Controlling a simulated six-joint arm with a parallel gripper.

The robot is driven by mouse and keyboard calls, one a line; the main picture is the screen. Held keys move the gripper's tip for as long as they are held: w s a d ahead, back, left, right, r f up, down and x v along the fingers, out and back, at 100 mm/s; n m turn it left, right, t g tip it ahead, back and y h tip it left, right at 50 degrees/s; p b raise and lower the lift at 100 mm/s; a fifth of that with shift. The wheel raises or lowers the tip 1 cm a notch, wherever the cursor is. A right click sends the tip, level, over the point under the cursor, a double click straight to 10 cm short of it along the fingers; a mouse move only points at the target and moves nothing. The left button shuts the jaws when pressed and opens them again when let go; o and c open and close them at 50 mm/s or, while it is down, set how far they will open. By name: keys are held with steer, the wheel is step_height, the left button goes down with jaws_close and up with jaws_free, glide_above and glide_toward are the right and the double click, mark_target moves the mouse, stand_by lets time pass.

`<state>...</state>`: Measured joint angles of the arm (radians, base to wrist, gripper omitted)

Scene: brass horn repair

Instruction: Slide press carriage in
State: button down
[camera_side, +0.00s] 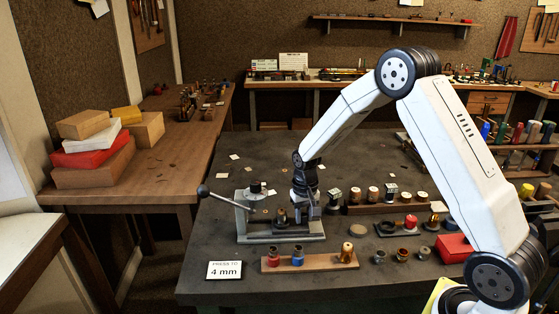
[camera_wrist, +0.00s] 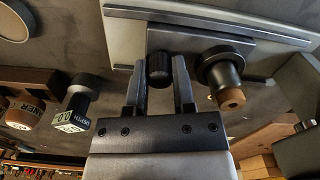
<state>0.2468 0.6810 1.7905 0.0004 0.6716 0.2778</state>
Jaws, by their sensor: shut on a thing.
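The press (camera_side: 243,224) stands on the dark bench in the side view, with its lever (camera_side: 222,198) reaching up to the left. Its carriage (camera_wrist: 205,46) is a grey plate lying along a pale rail (camera_wrist: 120,22) in the wrist view. The carriage bears a black knob (camera_wrist: 159,70) and a dark cylinder with a brown-orange end (camera_wrist: 228,92). The cylinder also shows in the side view (camera_side: 281,217). My gripper (camera_wrist: 160,76) is shut on the knob, one finger on each side; in the side view it (camera_side: 307,213) points down at the carriage's right part.
A "PRESS TO 4 mm" sign (camera_side: 224,270) stands at the bench front. A wooden rack (camera_side: 337,264) with red, blue and brass pieces lies before the press. Several small parts and a red box (camera_side: 455,248) are to the right. A depth gauge (camera_wrist: 80,104) shows at left in the wrist view.

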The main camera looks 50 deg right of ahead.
mark_target(290, 221)
steer(key=w+a, duration=0.2)
steer(key=shift+w+a, duration=0.35)
steer(key=shift+w, duration=0.05)
steer(key=shift+c, duration=2.2)
jaws_free()
steer(key=shift+r, duration=0.15)
steer(key=shift+r, duration=3.8)
